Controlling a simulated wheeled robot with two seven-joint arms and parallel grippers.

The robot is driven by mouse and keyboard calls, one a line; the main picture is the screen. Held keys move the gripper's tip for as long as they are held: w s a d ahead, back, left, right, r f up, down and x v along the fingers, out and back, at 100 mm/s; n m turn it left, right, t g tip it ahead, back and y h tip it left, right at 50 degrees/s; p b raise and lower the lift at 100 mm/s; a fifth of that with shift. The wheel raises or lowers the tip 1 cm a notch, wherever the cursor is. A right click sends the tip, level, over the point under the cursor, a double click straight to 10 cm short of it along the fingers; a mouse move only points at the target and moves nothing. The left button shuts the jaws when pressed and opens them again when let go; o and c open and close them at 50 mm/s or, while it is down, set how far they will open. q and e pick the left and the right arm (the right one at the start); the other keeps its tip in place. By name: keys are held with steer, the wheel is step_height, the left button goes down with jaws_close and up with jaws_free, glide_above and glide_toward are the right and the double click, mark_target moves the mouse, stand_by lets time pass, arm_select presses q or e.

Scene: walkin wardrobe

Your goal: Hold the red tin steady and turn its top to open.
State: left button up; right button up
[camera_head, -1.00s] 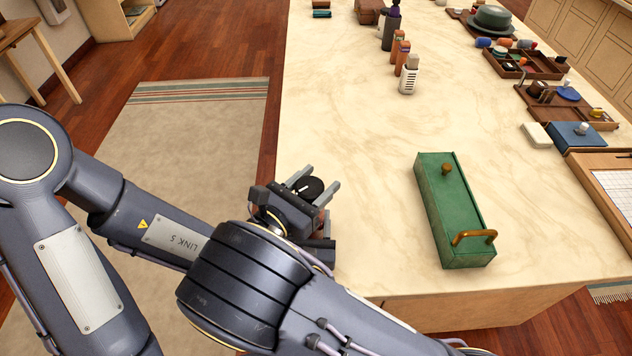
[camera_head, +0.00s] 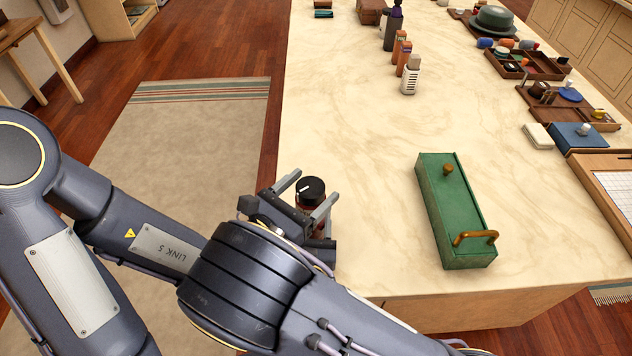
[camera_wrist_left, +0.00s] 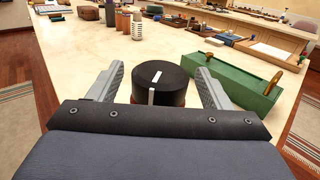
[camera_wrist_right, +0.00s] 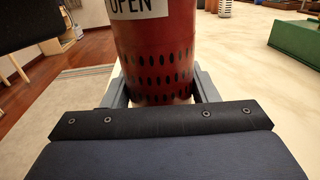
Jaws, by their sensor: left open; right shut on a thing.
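The red tin (camera_wrist_right: 158,50) stands upright, with a white "OPEN" label and rows of dark oval marks on its side. My right gripper (camera_wrist_right: 163,90) is shut on its lower body; in the head view that gripper is mostly hidden behind my left arm. The tin's black round top (camera_head: 311,188) has a white bar on it; in the left wrist view the top (camera_wrist_left: 160,84) also shows a white stripe on its side. My left gripper (camera_head: 312,193) is open, its fingers on either side of the top, with visible gaps.
A green box (camera_head: 452,212) with brass-coloured fittings lies to the right on the marble counter (camera_head: 370,150). Several small bottles stand farther back, near a white slotted one (camera_head: 410,78). Trays line the far right. The counter between tin and green box is clear.

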arm_select(q)
steer(key=v, duration=0.5)
steer(key=w+r+m+g+h, duration=0.3)
steer(key=w+r+m+h, duration=0.15)
steer(key=r+h, duration=0.2)
steer(key=m+g, duration=0.6)
steer(key=g, duration=0.6)
glide_toward(301, 198)
steer(key=w+d, duration=0.2)
steer(key=d, duration=1.1)
steer(key=shift+s+d, duration=0.15)
steer(key=shift+s, duration=0.25)
steer(key=shift+c, duration=0.4)
